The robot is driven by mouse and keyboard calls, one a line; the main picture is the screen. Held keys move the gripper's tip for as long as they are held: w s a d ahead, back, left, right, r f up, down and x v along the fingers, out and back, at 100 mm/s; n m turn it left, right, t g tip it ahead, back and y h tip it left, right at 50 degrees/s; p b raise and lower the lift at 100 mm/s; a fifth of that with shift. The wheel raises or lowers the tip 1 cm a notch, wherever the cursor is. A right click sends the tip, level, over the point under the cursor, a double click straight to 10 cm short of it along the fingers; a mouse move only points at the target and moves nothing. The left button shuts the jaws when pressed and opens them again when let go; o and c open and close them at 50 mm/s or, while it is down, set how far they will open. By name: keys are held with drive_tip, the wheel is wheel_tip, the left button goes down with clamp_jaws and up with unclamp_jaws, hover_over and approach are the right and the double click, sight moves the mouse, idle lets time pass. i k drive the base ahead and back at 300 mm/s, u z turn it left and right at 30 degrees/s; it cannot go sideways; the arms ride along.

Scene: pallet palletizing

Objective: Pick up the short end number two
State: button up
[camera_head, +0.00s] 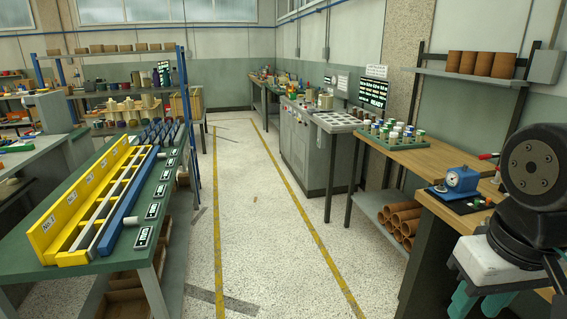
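No piece that I can clearly read as the short end number two stands out. On the green bench (88,264) at left lies a long yellow tray (42,240) with lettering on its near end, too small to read surely. Long grey and blue bars (122,222) lie in and along it. Several small dark labelled plates (143,237) line the bench's right edge. Several grey-blue pieces (160,132) stand at its far end. At lower right, teal finger-like parts of my gripper (480,304) hang under a white block, cut off by the frame. I see nothing held.
At right are a wooden bench (428,158) with a green rack of cylinders (391,134), a blue dial gauge (461,182) and brown tubes (401,222) below. Grey cabinets (300,142) stand behind.

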sight(374, 126)
drive_tip(key=u, duration=0.3)
drive_tip(key=i, duration=1.9)
drive_tip(key=z, duration=0.35)
drive_tip(key=i, duration=1.95)
drive_tip(key=z, duration=0.9)
drive_tip(key=i, duration=0.5)
drive_tip(key=z, duration=0.5)
drive_tip(key=k, duration=0.2)
drive_tip(key=z, duration=0.05)
